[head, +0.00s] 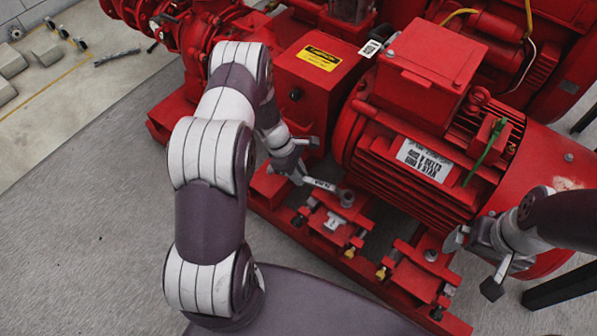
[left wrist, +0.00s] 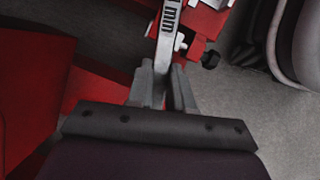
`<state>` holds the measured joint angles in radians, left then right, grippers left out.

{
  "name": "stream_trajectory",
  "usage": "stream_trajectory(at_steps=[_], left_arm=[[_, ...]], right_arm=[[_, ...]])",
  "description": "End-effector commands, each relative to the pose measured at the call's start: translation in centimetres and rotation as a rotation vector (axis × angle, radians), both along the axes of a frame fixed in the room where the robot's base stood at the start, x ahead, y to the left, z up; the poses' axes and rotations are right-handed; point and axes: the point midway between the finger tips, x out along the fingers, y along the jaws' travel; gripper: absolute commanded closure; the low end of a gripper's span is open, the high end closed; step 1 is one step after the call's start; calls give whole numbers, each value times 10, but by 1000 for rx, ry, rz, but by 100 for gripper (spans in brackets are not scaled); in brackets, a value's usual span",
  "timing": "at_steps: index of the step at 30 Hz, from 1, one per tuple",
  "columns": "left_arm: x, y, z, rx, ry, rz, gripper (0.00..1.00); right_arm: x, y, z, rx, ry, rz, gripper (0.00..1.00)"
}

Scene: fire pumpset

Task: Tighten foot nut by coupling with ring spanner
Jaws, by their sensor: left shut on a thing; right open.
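My left gripper (head: 300,176) is shut on the handle of a grey ring spanner (head: 321,184), beside the red motor's coupling-side foot. The spanner points right, its ring end at a round dark foot nut (head: 346,196); I cannot tell whether the ring is around the nut or just above it. In the left wrist view the fingers (left wrist: 166,80) clamp the spanner's handle (left wrist: 170,28), which runs up out of the picture; its ring is out of view there. My right gripper (head: 482,263) is open and empty, in front of the motor's right end.
The red motor (head: 425,130) rises behind the feet. A second foot with a nut (head: 431,255) is to the right on the red base frame (head: 330,240). A red box with a yellow label (head: 319,58) stands behind my left arm. Grey floor lies open at left.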

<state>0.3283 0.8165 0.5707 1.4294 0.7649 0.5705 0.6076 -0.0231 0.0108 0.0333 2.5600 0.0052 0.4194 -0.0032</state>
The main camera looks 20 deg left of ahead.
Motion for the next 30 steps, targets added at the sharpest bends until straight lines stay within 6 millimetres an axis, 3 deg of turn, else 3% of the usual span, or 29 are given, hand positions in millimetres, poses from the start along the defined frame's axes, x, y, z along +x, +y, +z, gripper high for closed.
stream_trajectory(at_steps=[30], left_arm=[[0,0,-19,0,-1,-1,100]], right_arm=[[0,0,-13,0,0,0,0]])
